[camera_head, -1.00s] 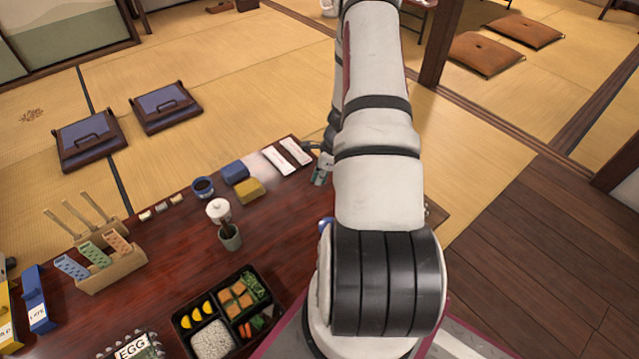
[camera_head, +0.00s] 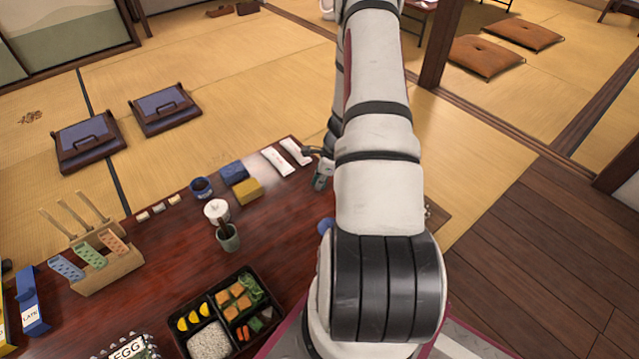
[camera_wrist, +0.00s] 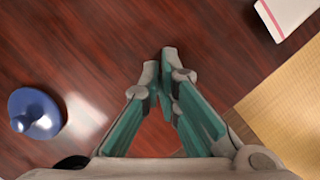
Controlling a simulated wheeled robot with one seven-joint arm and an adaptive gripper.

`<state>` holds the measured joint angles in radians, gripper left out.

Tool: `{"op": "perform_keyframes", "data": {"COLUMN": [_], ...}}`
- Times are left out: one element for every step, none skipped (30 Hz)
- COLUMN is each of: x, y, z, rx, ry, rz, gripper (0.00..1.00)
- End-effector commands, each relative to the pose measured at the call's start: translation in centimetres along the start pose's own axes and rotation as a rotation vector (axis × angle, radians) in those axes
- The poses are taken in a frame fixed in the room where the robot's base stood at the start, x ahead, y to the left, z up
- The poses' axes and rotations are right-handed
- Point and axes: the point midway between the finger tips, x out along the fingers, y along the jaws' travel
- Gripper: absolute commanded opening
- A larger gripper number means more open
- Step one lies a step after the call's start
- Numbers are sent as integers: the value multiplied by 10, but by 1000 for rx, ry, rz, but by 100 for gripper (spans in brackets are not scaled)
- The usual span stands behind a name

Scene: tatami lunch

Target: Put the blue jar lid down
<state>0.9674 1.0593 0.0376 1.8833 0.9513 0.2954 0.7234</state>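The blue jar lid (camera_wrist: 35,112), round with a knob on top, lies knob-up on the dark red table at the left of the wrist view. In the head view only a blue edge of it (camera_head: 325,226) shows beside my arm, which hides the rest. My gripper (camera_wrist: 160,62) has teal-lined fingers that come together at the tips with nothing visible between them. It is to the right of the lid and apart from it. In the head view my gripper (camera_head: 320,178) is partly hidden behind my arm, near the table's far edge.
White paper packets (camera_head: 277,162) lie close to my gripper. A yellow block (camera_head: 247,188), a blue block (camera_head: 233,172) and a dark-filled blue cup (camera_head: 201,187) stand further left. A grey-green cup (camera_head: 228,238) and a bento box (camera_head: 190,345) are nearer. Bare table surrounds the lid.

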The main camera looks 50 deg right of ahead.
Motion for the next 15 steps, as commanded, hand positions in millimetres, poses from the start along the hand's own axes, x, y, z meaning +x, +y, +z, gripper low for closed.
{"op": "perform_keyframes", "data": {"x": [7,7,7,7,7,7,7,7,6,6,6,5,5,5,5], "y": [5,5,6,6,6,6,6,6,5,5,5,5,5,4,4], "z": [-3,-3,-3,-3,-3,-4,-4,-4,-3,-3,-3,-3,-3,-2,-2], "rx": [0,0,0,0,1,1,1,1,1,1,1,1,0,0,0], "ry": [5,5,5,5,6,6,6,6,5,5,5,4,4,4,3], "rz": [10,11,11,12,12,12,12,11,11,10,10,10,10,9,9], "gripper": [26,32,41,48,55,64,71,73,73,73,73,73,73,73,73]}}
